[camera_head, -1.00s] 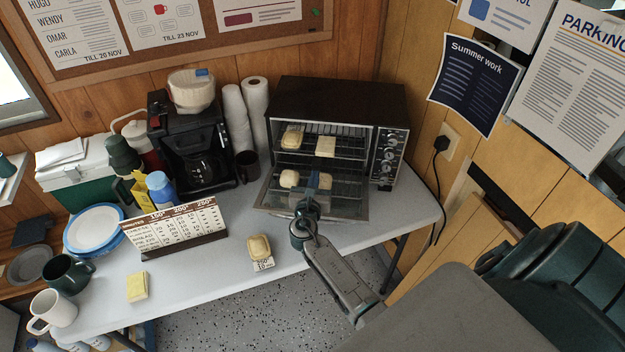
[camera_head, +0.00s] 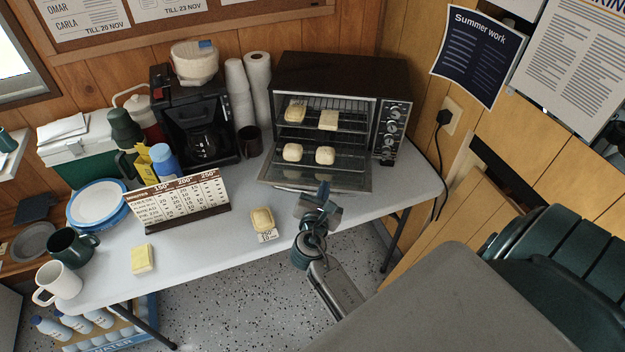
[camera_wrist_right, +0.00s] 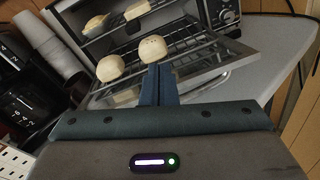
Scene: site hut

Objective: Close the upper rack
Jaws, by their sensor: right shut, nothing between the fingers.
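The toaster oven (camera_head: 330,75) stands at the back right of the table with its glass door (camera_head: 300,176) folded down. Its upper rack (camera_head: 350,124) carries two pale bread pieces, one at left (camera_head: 295,111) and one at right (camera_head: 328,120). Two round buns (camera_head: 293,152) (camera_head: 325,155) sit at the lower level; they also show in the right wrist view (camera_wrist_right: 152,48). I cannot tell exactly how far the upper rack stands out. My right gripper (camera_head: 322,191) is shut and empty, in front of the lowered door, apart from the racks. My left gripper is out of view.
A temperature chart stand (camera_head: 180,203), a bread piece on a label (camera_head: 262,219) and a yellow block (camera_head: 143,258) lie left of my right gripper. A coffee maker (camera_head: 195,120) and stacked cups (camera_head: 240,95) stand left of the oven.

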